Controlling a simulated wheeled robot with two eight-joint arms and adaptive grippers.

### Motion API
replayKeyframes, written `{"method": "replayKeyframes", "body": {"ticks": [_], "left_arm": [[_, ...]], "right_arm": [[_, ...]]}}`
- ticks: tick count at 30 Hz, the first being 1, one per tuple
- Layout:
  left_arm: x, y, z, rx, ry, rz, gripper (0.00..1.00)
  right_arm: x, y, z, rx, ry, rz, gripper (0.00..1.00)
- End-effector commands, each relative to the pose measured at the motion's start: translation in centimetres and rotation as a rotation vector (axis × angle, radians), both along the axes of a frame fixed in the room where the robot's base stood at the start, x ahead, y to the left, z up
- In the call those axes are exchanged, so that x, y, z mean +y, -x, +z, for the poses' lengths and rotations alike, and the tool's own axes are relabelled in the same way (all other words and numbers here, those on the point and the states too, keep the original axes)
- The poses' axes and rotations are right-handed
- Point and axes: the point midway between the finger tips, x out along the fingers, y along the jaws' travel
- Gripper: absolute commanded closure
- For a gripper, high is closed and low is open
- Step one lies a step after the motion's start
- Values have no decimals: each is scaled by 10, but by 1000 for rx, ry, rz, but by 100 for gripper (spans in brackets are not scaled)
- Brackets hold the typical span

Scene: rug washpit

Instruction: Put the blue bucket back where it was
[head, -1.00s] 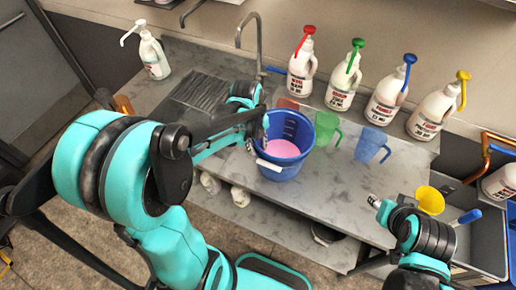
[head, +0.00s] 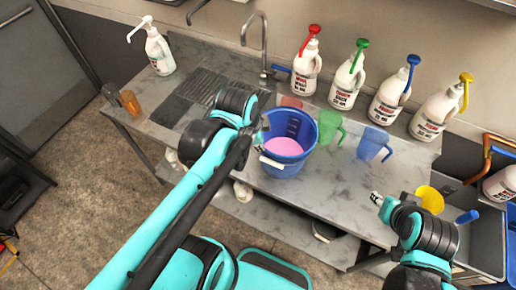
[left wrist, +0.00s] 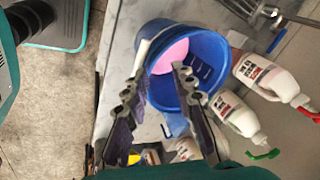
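The blue bucket (head: 284,168) stands upright on the grey counter (head: 335,195), with pink liquid inside and a pale handle grip on its front. My left gripper (head: 259,140) is at the bucket's left rim. In the left wrist view the gripper (left wrist: 160,70) has its fingers spread apart. One finger is by the bucket's outer wall and the other overlaps its opening, with part of the bucket (left wrist: 160,90) showing between them. I cannot tell whether they touch it. My right gripper (head: 376,197) is over the counter's right part, away from the bucket; its fingers are too small to judge.
A green jug (head: 328,127) and a blue jug (head: 371,144) stand close right of the bucket. Several pump bottles (head: 347,85) line the wall behind. A sink with a tap (head: 262,50) is behind left. The counter's left part holds orange cups (head: 130,102). A yellow funnel (head: 430,198) is at right.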

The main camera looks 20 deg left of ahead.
Motion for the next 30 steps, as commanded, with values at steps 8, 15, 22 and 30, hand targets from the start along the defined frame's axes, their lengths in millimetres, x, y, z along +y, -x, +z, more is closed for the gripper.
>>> {"method": "replayKeyframes", "body": {"ticks": [8, 15, 22, 30], "left_arm": [[-12, 29, -1, -171, 333, 670, 74], [-15, 34, -2, -217, 471, 877, 74], [-15, 34, -2, -217, 477, 884, 74], [-15, 34, -28, -216, 475, 884, 74]], "right_arm": [[0, 0, 0, 0, 0, 0, 60], [0, 0, 0, 0, 0, 0, 60], [0, 0, 0, 0, 0, 0, 60], [0, 0, -26, 0, 0, 0, 60]]}}
